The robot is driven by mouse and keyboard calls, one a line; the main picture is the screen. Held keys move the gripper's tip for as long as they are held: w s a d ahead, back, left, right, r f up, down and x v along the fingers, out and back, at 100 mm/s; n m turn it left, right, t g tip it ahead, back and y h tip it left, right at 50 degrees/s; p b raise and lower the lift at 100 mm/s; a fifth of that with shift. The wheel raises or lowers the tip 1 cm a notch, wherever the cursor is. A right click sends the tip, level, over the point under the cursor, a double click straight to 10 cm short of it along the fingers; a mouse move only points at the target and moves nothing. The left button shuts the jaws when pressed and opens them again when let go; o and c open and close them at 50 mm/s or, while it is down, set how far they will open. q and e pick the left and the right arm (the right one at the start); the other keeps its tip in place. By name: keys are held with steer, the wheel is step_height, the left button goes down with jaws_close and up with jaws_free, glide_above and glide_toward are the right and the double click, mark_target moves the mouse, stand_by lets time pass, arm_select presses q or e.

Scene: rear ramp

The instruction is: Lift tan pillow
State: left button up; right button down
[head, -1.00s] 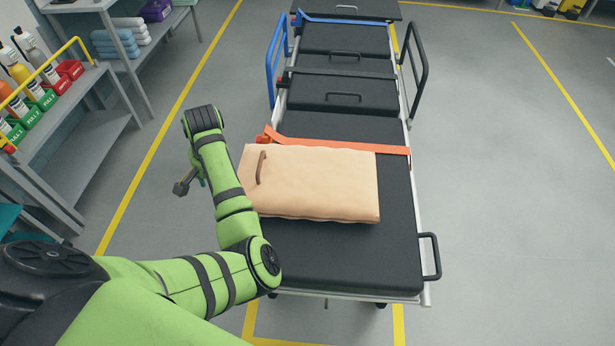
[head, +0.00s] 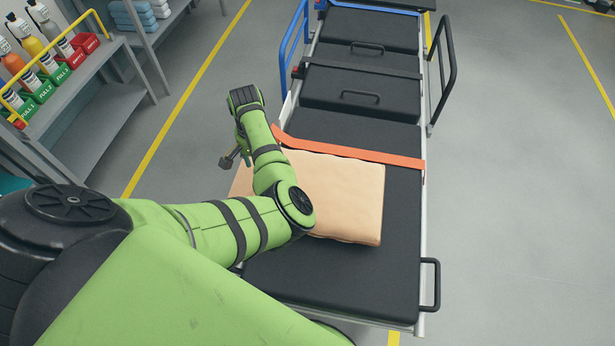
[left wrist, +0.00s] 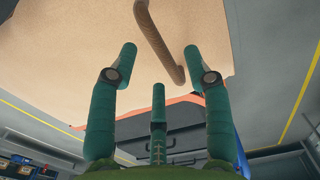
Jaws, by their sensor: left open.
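The tan pillow (head: 345,195) lies on the black stretcher, just below the orange strap. My left arm crosses above its left part and hides the pillow's brown handle in the head view. The left wrist view shows the pillow (left wrist: 70,45) filling the upper part, with the curved brown handle (left wrist: 161,42) standing across it. My left gripper (left wrist: 159,62) is open, its teal fingers spread on both sides of the handle's lower end. It holds nothing. Whether any finger touches the handle or pillow I cannot tell. My right gripper is in neither view.
The black stretcher (head: 330,275) has a blue side rail (head: 292,45) at left and black rails at right. An orange strap (head: 350,152) crosses it. A grey shelf (head: 85,95) with bottles and red and green bins stands at left. The floor at right is clear.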

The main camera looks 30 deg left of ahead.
arm_select(q)
steer(key=shift+w+f, duration=0.1)
steer(key=shift+f, duration=0.85)
steer(key=shift+r, duration=0.1)
jaws_close()
